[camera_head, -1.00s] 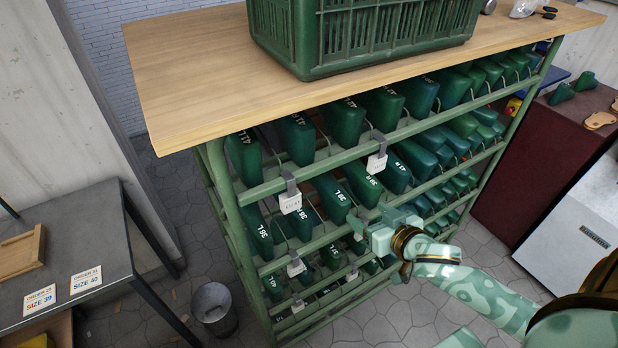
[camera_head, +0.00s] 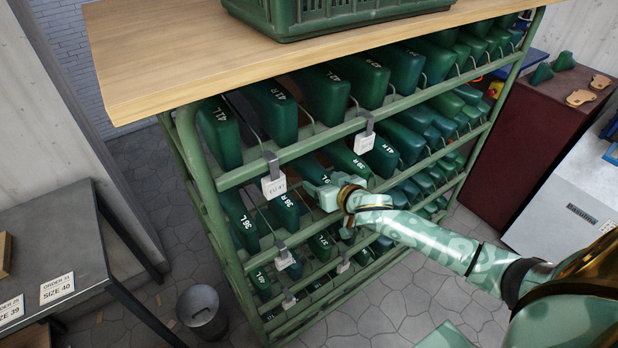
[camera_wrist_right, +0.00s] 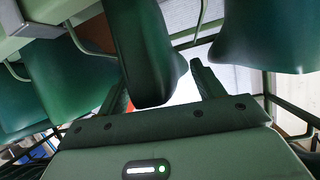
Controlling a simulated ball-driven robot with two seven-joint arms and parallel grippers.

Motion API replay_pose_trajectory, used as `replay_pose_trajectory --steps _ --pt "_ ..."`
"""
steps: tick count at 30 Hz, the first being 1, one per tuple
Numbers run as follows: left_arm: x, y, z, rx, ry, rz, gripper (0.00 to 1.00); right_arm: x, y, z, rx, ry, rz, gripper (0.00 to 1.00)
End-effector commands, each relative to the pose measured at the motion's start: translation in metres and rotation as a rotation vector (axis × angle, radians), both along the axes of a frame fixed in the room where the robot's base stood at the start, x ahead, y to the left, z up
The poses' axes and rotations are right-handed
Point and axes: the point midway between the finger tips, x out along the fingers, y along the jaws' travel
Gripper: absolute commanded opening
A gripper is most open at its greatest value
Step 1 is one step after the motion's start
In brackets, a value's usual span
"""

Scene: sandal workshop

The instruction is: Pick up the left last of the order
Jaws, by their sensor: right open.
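Green lasts with white size marks hang in rows on a green rack (camera_head: 285,150). A last marked 41 L (camera_head: 220,135) is at the left of the top row. Lasts reading like 36 L (camera_head: 240,222) and 36 R (camera_head: 284,212) hang in the row below. My right gripper (camera_head: 327,194) is at the rack's front, beside these, and hides part of the row. In the right wrist view its fingers are open, with a dark green last (camera_wrist_right: 147,55) reaching between or just beyond them; contact cannot be told. My left gripper is not in view.
Order cards reading size 40 (camera_head: 57,288) and size 39 (camera_head: 11,310) lie on a grey table (camera_head: 55,240) at left. A green crate (camera_head: 330,15) stands on the rack's wooden top (camera_head: 150,60). A bin (camera_head: 202,310) stands on the floor. White tags (camera_head: 274,186) hang from the rails.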

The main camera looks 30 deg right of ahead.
Motion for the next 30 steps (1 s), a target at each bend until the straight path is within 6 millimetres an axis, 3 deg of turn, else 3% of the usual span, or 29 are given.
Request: replay_pose_trajectory --steps 9,15,25,30 --pt "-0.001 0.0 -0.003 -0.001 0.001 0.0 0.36 0.009 0.0 -0.002 0.001 0.0 0.0 0.67" --pt "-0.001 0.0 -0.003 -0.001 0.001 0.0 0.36 0.009 0.0 -0.002 0.001 0.0 0.0 0.2" --pt "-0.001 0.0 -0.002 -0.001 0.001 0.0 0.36 0.009 0.0 0.001 0.001 -0.004 0.0 0.19" --pt "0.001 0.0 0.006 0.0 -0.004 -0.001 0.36 0.009 0.0 0.017 0.0 -0.006 0.0 0.19"
